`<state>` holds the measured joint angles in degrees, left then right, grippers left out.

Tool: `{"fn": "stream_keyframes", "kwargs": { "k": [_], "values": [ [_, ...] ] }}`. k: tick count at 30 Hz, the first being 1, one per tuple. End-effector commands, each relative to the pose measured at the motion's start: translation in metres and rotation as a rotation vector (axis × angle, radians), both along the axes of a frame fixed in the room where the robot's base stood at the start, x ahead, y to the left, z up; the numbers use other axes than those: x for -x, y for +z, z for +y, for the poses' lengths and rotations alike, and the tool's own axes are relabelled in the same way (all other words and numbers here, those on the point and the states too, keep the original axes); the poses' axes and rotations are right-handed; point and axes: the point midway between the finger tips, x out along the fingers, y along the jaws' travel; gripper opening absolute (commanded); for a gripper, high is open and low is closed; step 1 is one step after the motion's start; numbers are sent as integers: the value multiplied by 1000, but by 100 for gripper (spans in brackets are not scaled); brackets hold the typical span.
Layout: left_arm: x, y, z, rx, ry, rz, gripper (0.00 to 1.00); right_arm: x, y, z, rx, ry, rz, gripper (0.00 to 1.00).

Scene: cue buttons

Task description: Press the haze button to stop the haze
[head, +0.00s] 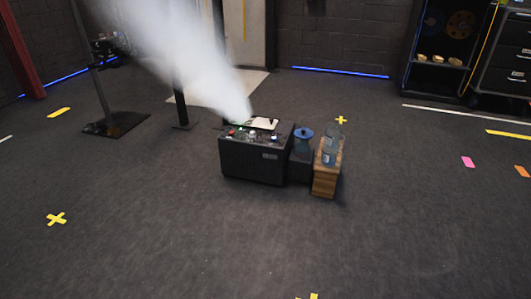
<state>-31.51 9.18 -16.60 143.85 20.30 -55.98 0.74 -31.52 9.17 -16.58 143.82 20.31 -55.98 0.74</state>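A dark box-shaped haze machine (250,165) stands on the floor near the middle of the head view. A thick white plume of haze (190,50) rises from its top toward the upper left. Small controls (240,133) show on its top panel, among them a red spot and a green spot. They are too small to tell which one is the haze button. Neither of my grippers is in view.
Right of the machine are a blue-lidded container (303,140) and a wooden crate (325,180) with clear jars (331,150). Stands (117,124) are behind left. Shelves (446,50) and a drawer cabinet (508,60) are at the back right. The front floor is clear.

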Motion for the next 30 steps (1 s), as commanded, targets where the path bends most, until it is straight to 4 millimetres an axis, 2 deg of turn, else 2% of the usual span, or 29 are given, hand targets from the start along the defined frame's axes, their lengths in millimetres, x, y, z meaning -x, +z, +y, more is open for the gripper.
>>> {"fn": "stream_keyframes", "kwargs": {
  "k": [10,15,30],
  "values": [
    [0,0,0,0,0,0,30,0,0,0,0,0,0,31],
    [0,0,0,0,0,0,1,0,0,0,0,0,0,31],
    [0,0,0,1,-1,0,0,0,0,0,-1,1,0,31]
  ]
}}
